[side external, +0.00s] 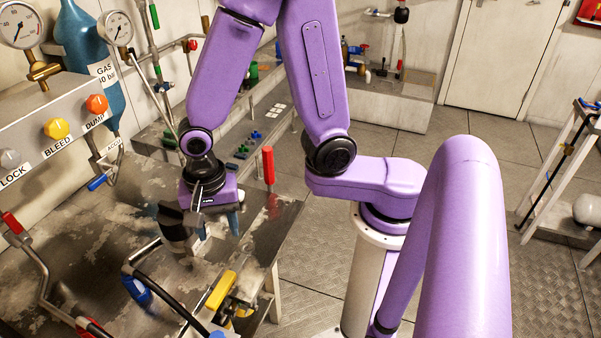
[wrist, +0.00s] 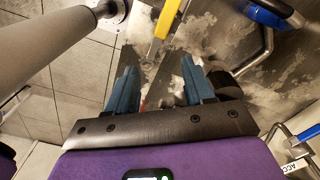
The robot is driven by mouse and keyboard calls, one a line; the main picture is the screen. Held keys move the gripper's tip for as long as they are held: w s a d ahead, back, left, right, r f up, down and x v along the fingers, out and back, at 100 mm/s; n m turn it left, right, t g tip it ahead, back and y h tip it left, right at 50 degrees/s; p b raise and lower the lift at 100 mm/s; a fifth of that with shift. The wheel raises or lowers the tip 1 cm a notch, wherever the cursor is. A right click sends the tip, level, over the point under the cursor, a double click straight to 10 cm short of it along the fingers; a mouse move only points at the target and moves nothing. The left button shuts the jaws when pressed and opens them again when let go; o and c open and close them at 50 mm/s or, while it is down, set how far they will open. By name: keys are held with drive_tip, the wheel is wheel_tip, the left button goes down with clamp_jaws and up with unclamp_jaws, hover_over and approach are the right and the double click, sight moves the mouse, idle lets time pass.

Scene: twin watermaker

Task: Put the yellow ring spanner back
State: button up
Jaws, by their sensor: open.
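A long yellow bar (side external: 221,290) lies at the front right of the metal bench (side external: 85,225), among small fittings. It looks like the yellow ring spanner, but I cannot make out a ring end. In the wrist view the yellow bar (wrist: 168,18) shows at the top, beyond my fingertips and roughly in line with the gap between them. My gripper (side external: 217,230) points down over the bench, behind the bar in the side view and apart from it. Its blue fingers (wrist: 158,72) are open with nothing held between them. No place for the spanner is clearly visible.
A red upright handle (side external: 268,165) stands right of my gripper. A dark round fitting (side external: 178,228) is close on its left. Bent pipes with a blue handle (side external: 137,291) are in front. The valve panel (side external: 55,105) stands at left. Floor (side external: 335,240) is clear right of the bench.

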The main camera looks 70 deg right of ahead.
drive_tip(key=s+d+r+n, duration=0.4)
drive_tip(key=s+d+n, duration=0.1)
drive_tip(key=n, duration=0.7)
drive_tip(key=s+d+r+n, duration=0.4)
drive_tip(key=s+n, duration=0.4)
drive_tip(key=n, duration=0.4)
drive_tip(key=shift+s+d+r, duration=0.2)
drive_tip(key=shift+d+r, duration=0.2)
drive_tip(key=shift+d, duration=0.35)
